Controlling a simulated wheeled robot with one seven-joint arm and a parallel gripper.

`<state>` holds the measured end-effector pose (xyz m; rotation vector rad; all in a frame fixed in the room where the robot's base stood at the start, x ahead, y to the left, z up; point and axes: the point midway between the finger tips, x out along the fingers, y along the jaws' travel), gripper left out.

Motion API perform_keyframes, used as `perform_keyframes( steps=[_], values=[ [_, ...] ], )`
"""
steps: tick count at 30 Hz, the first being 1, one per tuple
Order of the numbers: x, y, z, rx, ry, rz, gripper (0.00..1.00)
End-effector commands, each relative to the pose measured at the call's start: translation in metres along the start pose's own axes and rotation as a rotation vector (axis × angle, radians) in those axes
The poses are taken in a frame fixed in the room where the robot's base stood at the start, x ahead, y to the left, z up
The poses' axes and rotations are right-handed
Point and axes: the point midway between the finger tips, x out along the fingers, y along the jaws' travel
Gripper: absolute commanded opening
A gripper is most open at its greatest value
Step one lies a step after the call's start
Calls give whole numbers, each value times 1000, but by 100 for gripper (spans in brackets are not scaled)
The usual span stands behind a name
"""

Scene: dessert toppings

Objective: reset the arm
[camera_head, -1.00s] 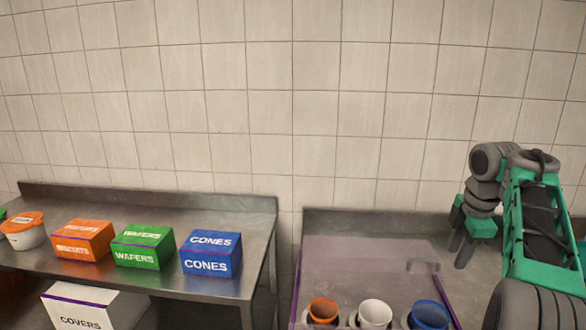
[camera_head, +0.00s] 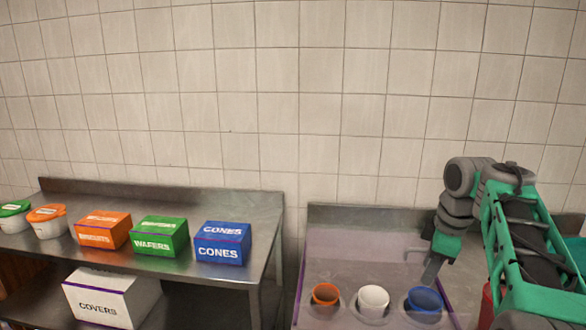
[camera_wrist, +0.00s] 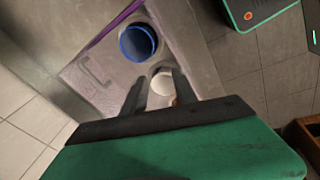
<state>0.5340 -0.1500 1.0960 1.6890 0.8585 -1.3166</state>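My gripper (camera_head: 431,280) hangs at the right in the head view, in front of the wall and just above the blue cup (camera_head: 424,301). In the wrist view its two dark fingers (camera_wrist: 158,86) stand apart with nothing held between them. The white cup (camera_wrist: 162,83) shows beyond and between the fingers, and the blue cup (camera_wrist: 138,42) lies farther off. A sliver of orange shows by the right finger, mostly hidden.
The cups, with an orange one (camera_head: 325,295) at left, sit in a purple-edged counter (camera_head: 340,260). A metal table (camera_head: 262,220) at left bears CONES (camera_head: 222,243), WAFERS (camera_head: 160,236) and orange (camera_head: 103,230) boxes and lidded tubs (camera_head: 48,220). A COVERS box (camera_head: 100,300) is below. A red object (camera_head: 487,305) stands right.

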Motion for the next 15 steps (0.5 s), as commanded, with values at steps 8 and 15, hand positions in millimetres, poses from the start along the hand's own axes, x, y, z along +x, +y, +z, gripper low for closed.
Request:
perform_keyframes(
  steps=[8,15],
  values=[
    [15,-89,-55,393,40,3,34],
    [65,-219,-59,920,42,33,34]
  ],
)
